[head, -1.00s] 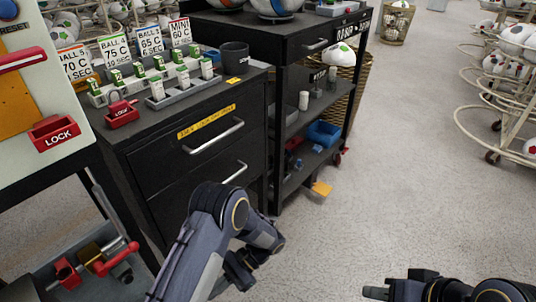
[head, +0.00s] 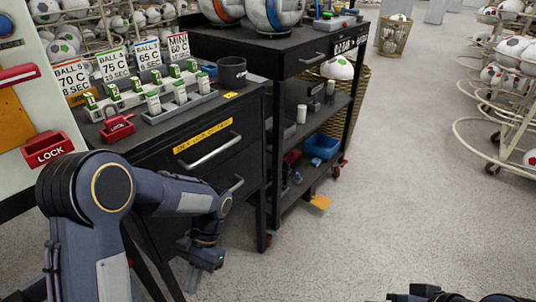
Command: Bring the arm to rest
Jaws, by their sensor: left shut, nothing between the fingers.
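My left arm comes in from the lower left, bent at a large joint in front of the black drawer cabinet (head: 190,130). Its left gripper (head: 193,279) hangs pointing down over the floor in front of the cabinet's lower part. It is shut and holds nothing. My right gripper (head: 412,296) shows only as a dark sliver at the bottom right edge. Its fingers are mostly cut off, so their state cannot be told.
A black shelf cart (head: 285,45) with balls on top stands behind the cabinet. The red LOCK part (head: 48,150) of a press panel is close to my left arm. Ball racks (head: 490,135) stand at right. The grey floor (head: 390,210) between is clear.

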